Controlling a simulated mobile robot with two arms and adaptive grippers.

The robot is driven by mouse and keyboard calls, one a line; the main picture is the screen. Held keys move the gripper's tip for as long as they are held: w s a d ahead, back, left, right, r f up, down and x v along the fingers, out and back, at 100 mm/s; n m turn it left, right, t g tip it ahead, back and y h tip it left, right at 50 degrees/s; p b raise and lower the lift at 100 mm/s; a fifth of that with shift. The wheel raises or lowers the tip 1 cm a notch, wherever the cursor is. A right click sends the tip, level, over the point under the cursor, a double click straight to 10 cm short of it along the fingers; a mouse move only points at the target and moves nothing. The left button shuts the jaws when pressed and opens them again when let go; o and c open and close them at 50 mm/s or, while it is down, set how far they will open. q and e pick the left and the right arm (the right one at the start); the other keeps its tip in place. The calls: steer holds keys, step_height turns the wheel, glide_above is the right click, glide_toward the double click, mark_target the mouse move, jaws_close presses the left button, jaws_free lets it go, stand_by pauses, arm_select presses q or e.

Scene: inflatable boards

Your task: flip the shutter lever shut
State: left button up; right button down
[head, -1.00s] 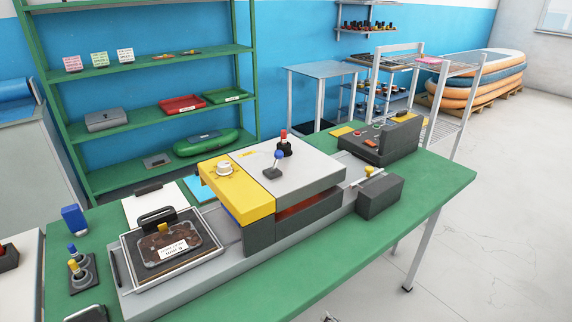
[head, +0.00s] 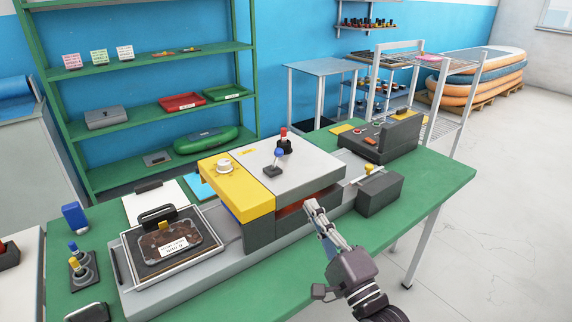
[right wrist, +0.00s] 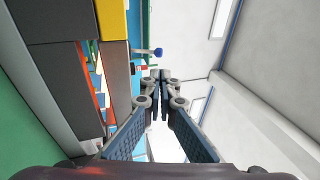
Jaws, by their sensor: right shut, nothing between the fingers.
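A blue-knobbed lever (head: 277,158) stands on the light grey top of the machine (head: 310,175), tilted a little. A yellow-tipped lever (head: 369,169) sits by the dark box to the right. No label shows which one is the shutter lever. My right gripper (head: 312,206) is shut and empty, in front of the machine's near side and apart from all the levers. In the right wrist view the blue knob (right wrist: 158,51) shows beyond the closed fingertips (right wrist: 160,77). My left gripper is not in view.
A framed tray (head: 170,245) lies further left. A dark box (head: 380,194) stands right of my gripper. The green tabletop (head: 430,190) is bare at the right.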

mark_target(281, 155)
steer(key=b+x, duration=0.3)
steer(key=x, duration=1.1)
steer(key=shift+a+f, duration=0.1)
